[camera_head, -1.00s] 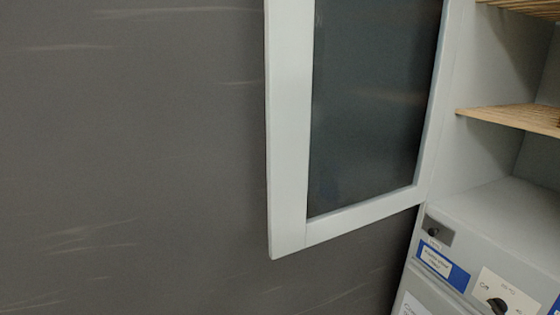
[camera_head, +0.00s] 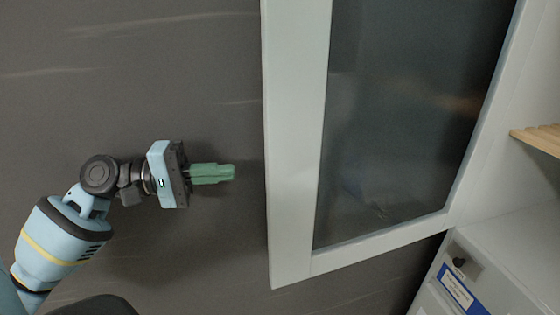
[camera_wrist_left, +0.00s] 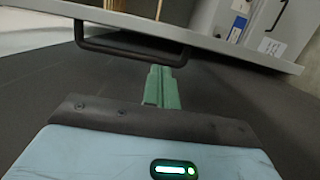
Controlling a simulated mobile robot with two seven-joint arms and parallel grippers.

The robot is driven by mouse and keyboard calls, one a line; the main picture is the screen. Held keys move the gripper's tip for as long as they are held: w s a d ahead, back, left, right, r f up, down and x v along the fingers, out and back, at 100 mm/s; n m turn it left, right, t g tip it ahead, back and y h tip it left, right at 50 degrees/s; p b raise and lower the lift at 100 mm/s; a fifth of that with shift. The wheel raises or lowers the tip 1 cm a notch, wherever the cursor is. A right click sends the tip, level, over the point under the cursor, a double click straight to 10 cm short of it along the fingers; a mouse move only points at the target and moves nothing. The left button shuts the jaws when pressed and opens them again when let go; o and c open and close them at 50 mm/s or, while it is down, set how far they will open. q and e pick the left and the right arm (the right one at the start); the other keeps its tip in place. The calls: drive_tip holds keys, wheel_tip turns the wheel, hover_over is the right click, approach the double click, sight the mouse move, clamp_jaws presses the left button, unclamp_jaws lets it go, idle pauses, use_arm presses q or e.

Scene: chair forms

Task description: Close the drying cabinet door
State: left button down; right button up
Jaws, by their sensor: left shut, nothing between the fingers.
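The drying cabinet door (camera_head: 296,150) has a white frame and a dark glass pane (camera_head: 400,120). It stands open, swung out to the left from the cabinet (camera_head: 525,215). My left gripper (camera_head: 233,172) has its green fingers shut and empty, pointing right, a little left of the door's free edge. In the left wrist view the fingers (camera_wrist_left: 162,72) point at the door (camera_wrist_left: 210,42) and its dark bar handle (camera_wrist_left: 130,48). The fingertips overlap the handle in that view; I cannot tell whether they touch it. My right gripper is not in view.
A wooden slatted shelf (camera_head: 540,138) shows inside the open cabinet at the right. Below it is a control panel with a knob (camera_head: 459,262) and a blue label (camera_head: 458,287). A dark grey wall or floor surface fills the left, with free room around my left arm.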

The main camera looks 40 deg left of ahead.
sight(276, 172)
use_arm(q)
drive_tip(key=p+x, duration=0.1)
drive_tip(key=x, duration=0.7)
drive_tip(key=shift+w+d+p, duration=0.15)
drive_tip(key=shift+w+p, duration=0.05)
drive_tip(key=shift+p, duration=0.15)
drive_tip(key=shift+w+d+f, duration=0.1)
drive_tip(key=shift+w+d, duration=0.35)
drive_tip(key=shift+d, duration=0.15)
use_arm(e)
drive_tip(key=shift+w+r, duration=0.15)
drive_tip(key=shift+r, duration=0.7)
use_arm(q)
drive_tip(key=shift+d, duration=0.1)
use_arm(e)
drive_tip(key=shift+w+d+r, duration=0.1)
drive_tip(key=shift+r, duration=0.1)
